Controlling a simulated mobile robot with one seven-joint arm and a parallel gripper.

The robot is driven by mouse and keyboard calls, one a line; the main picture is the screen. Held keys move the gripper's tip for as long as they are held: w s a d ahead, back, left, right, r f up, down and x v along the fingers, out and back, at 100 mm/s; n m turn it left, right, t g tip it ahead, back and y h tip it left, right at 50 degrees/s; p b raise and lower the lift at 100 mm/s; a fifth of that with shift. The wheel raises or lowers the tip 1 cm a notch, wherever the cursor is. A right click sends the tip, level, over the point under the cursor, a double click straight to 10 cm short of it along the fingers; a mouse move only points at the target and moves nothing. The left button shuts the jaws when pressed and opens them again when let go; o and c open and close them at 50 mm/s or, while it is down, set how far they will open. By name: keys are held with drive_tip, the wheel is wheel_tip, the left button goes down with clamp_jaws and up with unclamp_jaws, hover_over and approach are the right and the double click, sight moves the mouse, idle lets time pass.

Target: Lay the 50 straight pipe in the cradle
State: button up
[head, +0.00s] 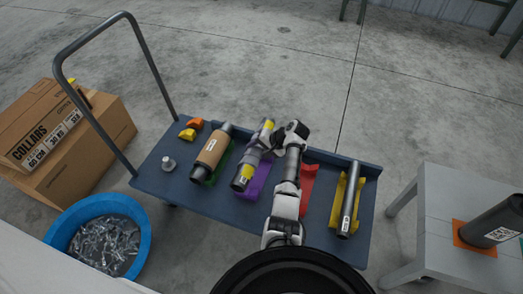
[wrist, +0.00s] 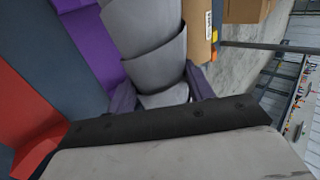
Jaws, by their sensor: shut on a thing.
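My gripper (head: 262,143) is shut on a grey part with yellow bands (head: 243,178), which lies along the purple cradle (head: 259,185) on the blue cart. In the wrist view, the fingers (wrist: 160,92) sit either side of the grey ribbed body (wrist: 145,35). I cannot tell whether it touches the cradle. A dark straight pipe with a white label (head: 349,205) lies along the yellow cradle (head: 337,201); its size mark is too small to read. The red cradle (head: 308,182) looks empty, partly hidden by my arm.
A brown-wrapped part (head: 211,152) lies on the green cradle (head: 211,178). Small orange and yellow pieces (head: 192,128) and a grey fitting (head: 168,163) are at the cart's left. A blue tub (head: 60,225), cartons (head: 60,130) and a grey table (head: 440,195) with a dark cylinder (head: 490,225) flank it.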

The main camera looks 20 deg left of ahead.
drive_tip(key=shift+f+b, duration=4.5)
drive_tip(key=shift+f, duration=1.1)
drive_tip(key=o, duration=1.3)
drive_tip(key=shift+o, duration=0.5)
drive_tip(key=shift+f, duration=0.1)
drive_tip(key=p+v, duration=0.2)
drive_tip(key=v, duration=1.2)
drive_tip(key=shift+p, duration=0.3)
